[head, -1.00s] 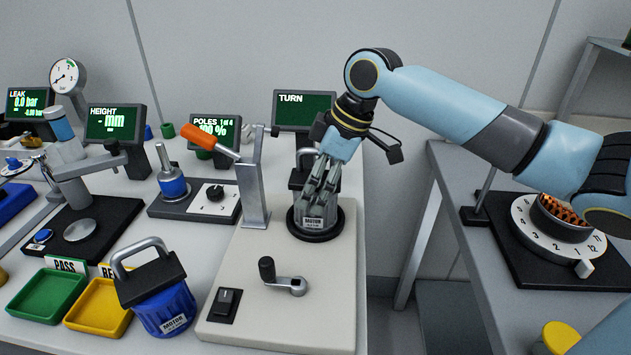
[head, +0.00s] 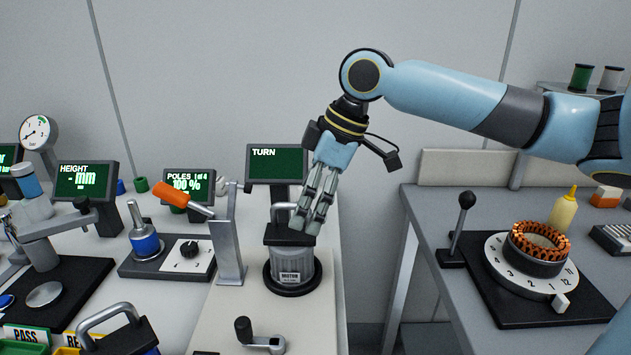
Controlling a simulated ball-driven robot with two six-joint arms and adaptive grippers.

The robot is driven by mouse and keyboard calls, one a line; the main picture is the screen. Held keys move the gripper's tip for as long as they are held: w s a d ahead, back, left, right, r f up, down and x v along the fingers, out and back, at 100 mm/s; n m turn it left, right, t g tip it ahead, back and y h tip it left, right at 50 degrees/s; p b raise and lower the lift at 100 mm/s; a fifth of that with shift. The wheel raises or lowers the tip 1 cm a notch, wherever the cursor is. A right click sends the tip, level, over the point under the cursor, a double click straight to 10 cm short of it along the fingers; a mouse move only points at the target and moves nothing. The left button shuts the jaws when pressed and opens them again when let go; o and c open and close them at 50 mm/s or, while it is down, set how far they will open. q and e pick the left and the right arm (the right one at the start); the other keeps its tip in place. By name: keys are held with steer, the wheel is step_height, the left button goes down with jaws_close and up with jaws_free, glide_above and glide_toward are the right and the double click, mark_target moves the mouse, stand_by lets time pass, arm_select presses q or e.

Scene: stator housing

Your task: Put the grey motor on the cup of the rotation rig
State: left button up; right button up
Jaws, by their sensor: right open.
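The grey motor (head: 292,272) stands upright on the round black cup (head: 292,290) of the rotation rig (head: 225,320). My left gripper is not in view.
A tall metal post (head: 228,248) with an orange-handled lever (head: 183,200) stands left of the motor. A blue motor's black top and handle (head: 118,325) show at the bottom left. The right table holds a copper-wound stator (head: 540,242) on a numbered dial (head: 497,262).

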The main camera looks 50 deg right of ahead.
steer(key=shift+p+v, duration=0.3)
steer(key=shift+v, duration=1.55)
steer(key=shift+a, duration=0.1)
